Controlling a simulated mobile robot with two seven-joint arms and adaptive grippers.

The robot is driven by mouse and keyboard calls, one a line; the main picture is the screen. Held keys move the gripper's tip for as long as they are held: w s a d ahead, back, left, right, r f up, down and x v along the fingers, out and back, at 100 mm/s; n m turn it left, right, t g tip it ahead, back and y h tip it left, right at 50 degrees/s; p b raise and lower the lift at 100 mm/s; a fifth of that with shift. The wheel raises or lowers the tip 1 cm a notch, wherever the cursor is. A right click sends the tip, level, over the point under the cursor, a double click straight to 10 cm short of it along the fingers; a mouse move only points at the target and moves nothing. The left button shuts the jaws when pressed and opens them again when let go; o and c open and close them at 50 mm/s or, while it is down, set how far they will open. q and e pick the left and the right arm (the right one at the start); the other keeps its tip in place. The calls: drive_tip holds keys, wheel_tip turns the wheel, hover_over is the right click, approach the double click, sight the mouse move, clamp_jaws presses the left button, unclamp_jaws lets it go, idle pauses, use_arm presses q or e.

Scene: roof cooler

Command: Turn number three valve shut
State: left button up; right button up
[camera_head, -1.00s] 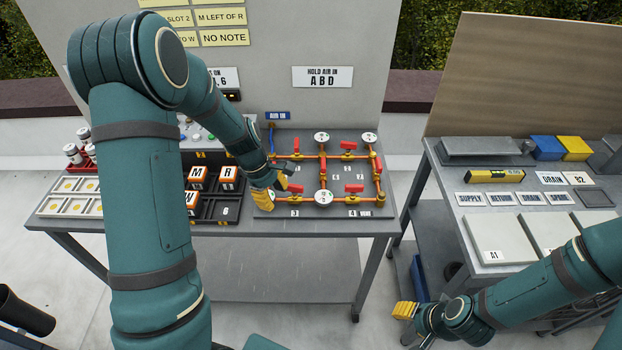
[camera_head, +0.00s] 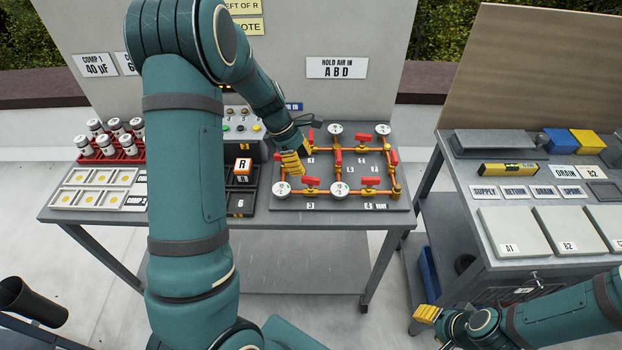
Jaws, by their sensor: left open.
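The valve board (camera_head: 385,203) lies on the table with copper-coloured pipes, red valve handles and round gauges. The number three valve (camera_head: 311,182) is on the front pipe run, above the label 3; its red handle looks roughly along the pipe, though its exact angle is hard to tell. My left gripper (camera_head: 291,163), with yellow fingertips, is open, just behind and left of that handle. It appears empty and apart from the handle. My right gripper (camera_head: 427,313) is at the lower right, away from the board; its finger gap is not clear.
Valve 4's red handle (camera_head: 370,181) is close by on the same run. Left of the board are a dark cubby box (camera_head: 241,203), a red rack (camera_head: 112,157) of canisters and a pale tray (camera_head: 98,189). A second table (camera_head: 450,180) stands at right.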

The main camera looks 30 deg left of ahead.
sight(310, 178)
use_arm(q)
drive_tip(key=x, duration=0.6)
drive_tip(key=shift+d+f+b, duration=0.1)
drive_tip(key=shift+f+b, duration=0.2)
drive_tip(key=shift+b, duration=0.05)
clamp_jaws()
